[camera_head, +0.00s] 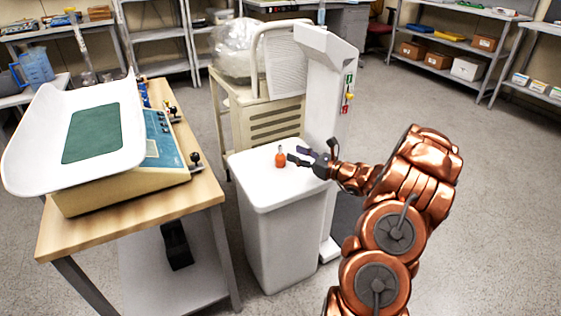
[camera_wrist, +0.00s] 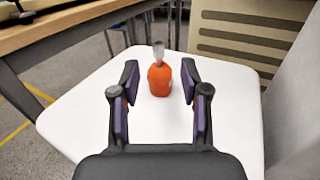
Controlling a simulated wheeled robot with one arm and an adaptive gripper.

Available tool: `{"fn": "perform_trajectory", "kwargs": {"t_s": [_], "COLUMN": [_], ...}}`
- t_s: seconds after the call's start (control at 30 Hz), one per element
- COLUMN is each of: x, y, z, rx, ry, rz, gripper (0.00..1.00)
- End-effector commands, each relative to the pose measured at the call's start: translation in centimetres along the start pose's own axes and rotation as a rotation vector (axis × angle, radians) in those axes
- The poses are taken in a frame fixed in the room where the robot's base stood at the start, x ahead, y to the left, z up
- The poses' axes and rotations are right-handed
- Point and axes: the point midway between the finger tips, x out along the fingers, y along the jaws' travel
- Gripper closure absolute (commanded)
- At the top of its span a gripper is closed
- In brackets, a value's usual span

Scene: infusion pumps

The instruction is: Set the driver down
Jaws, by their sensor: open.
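The driver (camera_head: 281,159) has an orange handle and stands upright on the white top of a cabinet (camera_head: 270,188). In the wrist view the driver (camera_wrist: 160,78) shows its orange handle below and a pale grey shaft pointing up. My gripper (camera_head: 293,155) is open, its fingers reaching toward the driver from the right in the head view. In the wrist view my gripper (camera_wrist: 160,82) has one finger on each side of the driver near the tips, with white gaps visible on both sides. No finger appears to touch it.
A wooden table (camera_head: 190,200) with a scale (camera_head: 75,135) stands to the left. A white column (camera_head: 327,90) rises behind the cabinet top, and a beige cart (camera_head: 275,120) stands behind it. The cabinet top around the driver is clear.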

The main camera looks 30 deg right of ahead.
Motion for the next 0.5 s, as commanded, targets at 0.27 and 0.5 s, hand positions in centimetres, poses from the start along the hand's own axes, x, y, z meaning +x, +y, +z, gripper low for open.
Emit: {"fn": "perform_trajectory", "kwargs": {"t_s": [0.27,0.5], "x": [2.5,4.9], "y": [0.2,0.2], "z": [0.0,0.2], "rx": [-0.002,-0.001], "ry": [0.001,0.003], "rz": [0.004,0.006], "gripper": [0.55,0.55]}}
